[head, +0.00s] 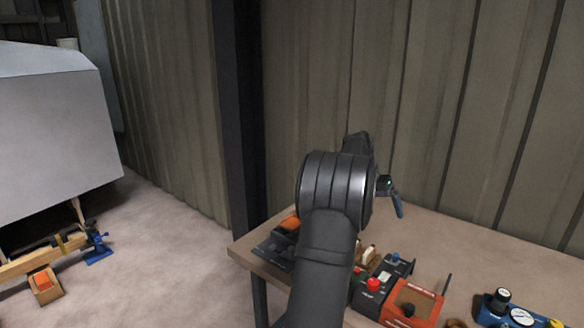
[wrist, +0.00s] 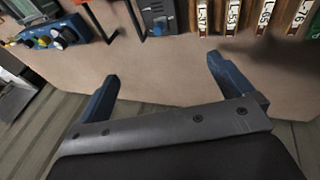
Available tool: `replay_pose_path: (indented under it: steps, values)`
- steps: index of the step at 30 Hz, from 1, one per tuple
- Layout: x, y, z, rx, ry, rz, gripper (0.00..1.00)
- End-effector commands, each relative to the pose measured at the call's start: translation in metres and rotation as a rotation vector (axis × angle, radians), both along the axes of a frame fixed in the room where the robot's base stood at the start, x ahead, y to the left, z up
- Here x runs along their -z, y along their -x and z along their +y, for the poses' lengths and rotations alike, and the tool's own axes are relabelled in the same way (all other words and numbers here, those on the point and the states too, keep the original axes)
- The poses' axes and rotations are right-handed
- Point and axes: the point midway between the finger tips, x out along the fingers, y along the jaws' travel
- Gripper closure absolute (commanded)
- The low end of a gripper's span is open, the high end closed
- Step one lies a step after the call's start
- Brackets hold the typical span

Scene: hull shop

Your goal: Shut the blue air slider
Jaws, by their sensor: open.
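My gripper (wrist: 163,68) is open and empty, with its two blue fingers apart over bare tabletop in the wrist view. In the head view one blue finger of my gripper (head: 398,206) shows beyond my arm, above the table. A blue box (wrist: 48,38) with knobs and a round gauge lies at the upper left of the wrist view; the blue box also stands at the lower right of the head view (head: 487,312). A grey unit (wrist: 157,10) with a blue part is at the top middle of the wrist view. I cannot tell for certain which blue part is the air slider.
The table (head: 480,250) is bare towards the corrugated wall (head: 440,110). A red-button box (head: 371,290) and an orange-red tray (head: 412,300) stand along its near side. Several labelled tags (wrist: 233,15) fill the wrist view's upper right. My arm hides part of the table.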

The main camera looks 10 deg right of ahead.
Motion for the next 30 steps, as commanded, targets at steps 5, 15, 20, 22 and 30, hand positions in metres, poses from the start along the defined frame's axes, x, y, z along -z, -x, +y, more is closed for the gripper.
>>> replay_pose_path:
  steps: [5, 15, 20, 22, 30]
  values:
    - [0.0, 0.0, 0.0, 0.0, 0.0, 0.0, 0.39]
    - [0.034, 0.004, -0.052, 0.062, -0.076, -0.178, 1.0]
    - [0.05, 0.006, -0.082, 0.113, -0.108, -0.298, 1.0]
    - [0.053, 0.007, -0.09, 0.126, -0.113, -0.33, 1.0]
    - [0.055, 0.007, -0.094, 0.134, -0.116, -0.353, 1.0]
